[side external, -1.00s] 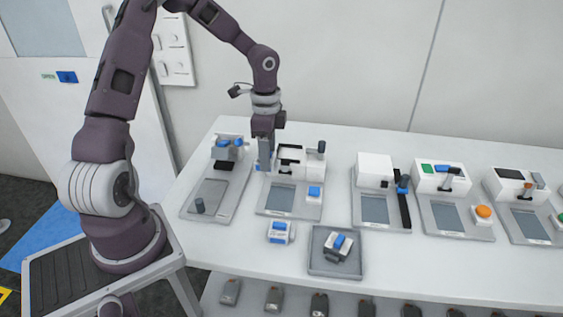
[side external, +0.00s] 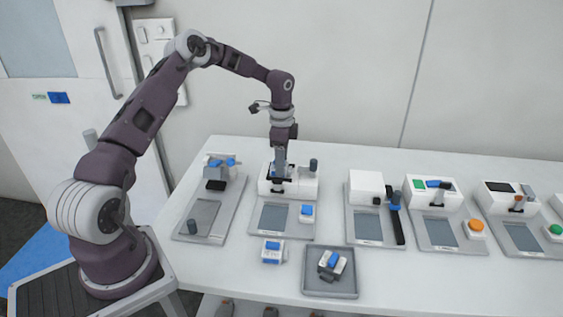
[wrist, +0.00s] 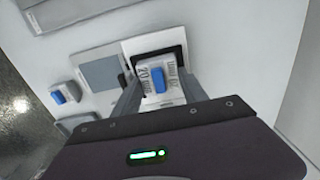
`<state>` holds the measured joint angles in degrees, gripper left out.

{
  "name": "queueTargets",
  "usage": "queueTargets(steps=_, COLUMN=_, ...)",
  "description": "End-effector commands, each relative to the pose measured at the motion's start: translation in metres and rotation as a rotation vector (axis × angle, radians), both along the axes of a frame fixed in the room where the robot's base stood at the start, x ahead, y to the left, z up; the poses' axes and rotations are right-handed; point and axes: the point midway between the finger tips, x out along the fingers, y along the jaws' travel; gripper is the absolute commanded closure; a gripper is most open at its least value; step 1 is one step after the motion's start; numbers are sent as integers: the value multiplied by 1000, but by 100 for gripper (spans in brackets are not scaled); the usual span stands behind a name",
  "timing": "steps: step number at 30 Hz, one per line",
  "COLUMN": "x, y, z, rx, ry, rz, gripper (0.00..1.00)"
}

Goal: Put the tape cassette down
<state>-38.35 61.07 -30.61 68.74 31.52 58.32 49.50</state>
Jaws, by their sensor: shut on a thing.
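My gripper (side external: 279,174) points down at the white block of the second station (side external: 305,186) from the left. It is shut on a white tape cassette with a blue raised piece, which shows between the two fingers in the wrist view (wrist: 160,97). The cassette's label reads "20 mm". A dark-edged opening (wrist: 178,50) in the white block shows around the cassette's far side. I cannot tell whether the cassette rests on its floor or hangs just above it. In the side view the fingers mostly hide the cassette.
Another white and blue cassette (side external: 272,252) lies on the table in front of this station. A grey tray (side external: 312,287) to its right holds one more. Other stations stand on both sides, including one with an orange button (side external: 476,226). Bare white table lies between them.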

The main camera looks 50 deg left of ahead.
Motion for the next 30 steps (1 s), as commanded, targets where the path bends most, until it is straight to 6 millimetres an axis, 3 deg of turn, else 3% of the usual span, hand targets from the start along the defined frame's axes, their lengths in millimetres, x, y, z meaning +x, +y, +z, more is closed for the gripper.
queueTargets(steps=9, x=0, y=0, z=-4, rx=0, ry=-1, rz=0, gripper=93)
queueTargets(steps=10, x=0, y=0, z=-3, rx=1, ry=-2, rz=0, gripper=44)
queueTargets(steps=12, x=0, y=0, z=-3, rx=0, ry=-1, rz=0, gripper=30)
queueTargets(steps=13, x=0, y=0, z=-3, rx=0, ry=-1, rz=0, gripper=28)
queueTargets(steps=23, x=0, y=0, z=2, rx=1, ry=-3, rz=0, gripper=28)
queueTargets(steps=30, x=2, y=0, z=63, rx=3, ry=-7, rz=0, gripper=28)
